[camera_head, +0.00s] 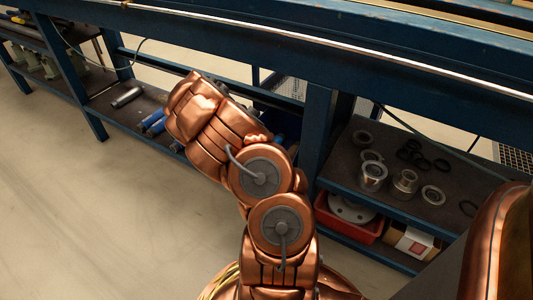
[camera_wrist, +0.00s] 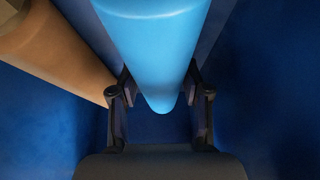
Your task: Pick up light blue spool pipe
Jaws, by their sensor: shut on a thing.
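In the wrist view, the light blue spool pipe (camera_wrist: 155,50) comes in from the top and ends between the two fingers of my gripper (camera_wrist: 160,100). The fingers stand on either side of the pipe and are shut on it. In the head view, my copper arm reaches toward the lower shelf of the blue bench and hides the gripper. I cannot pick out the held pipe there. Blue pipe pieces (camera_head: 153,121) show on the shelf to the left of my arm.
A tan cylinder (camera_wrist: 50,50) lies close to the left of the pipe. A blue bench post (camera_head: 316,130) stands right of my arm. A shelf at right holds metal rings and fittings (camera_head: 372,177), with a red bin (camera_head: 349,228) below. The floor at left is clear.

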